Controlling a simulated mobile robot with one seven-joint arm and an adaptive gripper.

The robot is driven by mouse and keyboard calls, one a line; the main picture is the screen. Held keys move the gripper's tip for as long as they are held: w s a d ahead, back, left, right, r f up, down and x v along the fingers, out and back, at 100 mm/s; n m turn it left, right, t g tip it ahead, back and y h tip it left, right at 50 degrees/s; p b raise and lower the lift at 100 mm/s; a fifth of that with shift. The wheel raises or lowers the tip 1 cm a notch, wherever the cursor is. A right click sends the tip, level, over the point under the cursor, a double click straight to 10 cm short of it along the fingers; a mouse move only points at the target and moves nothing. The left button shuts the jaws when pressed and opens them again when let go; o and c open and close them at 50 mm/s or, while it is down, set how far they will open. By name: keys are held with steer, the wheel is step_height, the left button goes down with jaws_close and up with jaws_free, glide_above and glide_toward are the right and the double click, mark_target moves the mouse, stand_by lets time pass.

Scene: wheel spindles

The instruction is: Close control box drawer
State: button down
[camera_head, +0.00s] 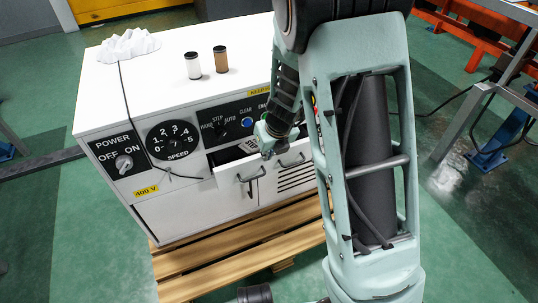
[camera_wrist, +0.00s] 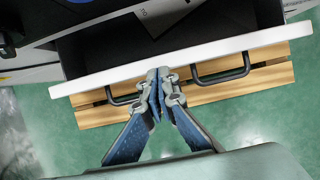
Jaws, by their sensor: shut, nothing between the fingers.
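The white control box (camera_head: 190,110) stands on a wooden pallet. Its drawer (camera_head: 228,176) sticks out of the front below the dials, part open. In the wrist view the drawer's white front edge (camera_wrist: 222,49) crosses the picture, with the dark inside (camera_wrist: 105,48) beyond it. Two black handles are on the drawer front, a left one (camera_head: 250,175) and a right one (camera_head: 292,161). My gripper (camera_head: 268,147) is shut and empty at the drawer's front edge. In the wrist view its fingertips (camera_wrist: 158,74) overlap that edge between the handles. I cannot tell whether they touch it.
Two small cylinders, one white (camera_head: 193,66) and one brown (camera_head: 220,60), and a white lumpy object (camera_head: 128,46) sit on the box top. A black cable hangs down the front. The wooden pallet (camera_head: 200,275) juts out below. A metal frame (camera_head: 490,95) stands at right.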

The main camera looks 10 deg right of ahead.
steer(key=shift+w+a+r+p, duration=0.15)
steer(key=shift+w+p, duration=0.2)
steer(key=shift+w, duration=0.2)
steer(key=shift+w+a+r+p, duration=0.15)
steer(key=shift+w+p, duration=0.15)
steer(key=shift+w, duration=0.2)
steer(key=shift+w+a+f, duration=0.2)
steer(key=shift+w+f, duration=0.1)
steer(key=shift+w, duration=0.15)
steer(key=shift+s+d, duration=0.1)
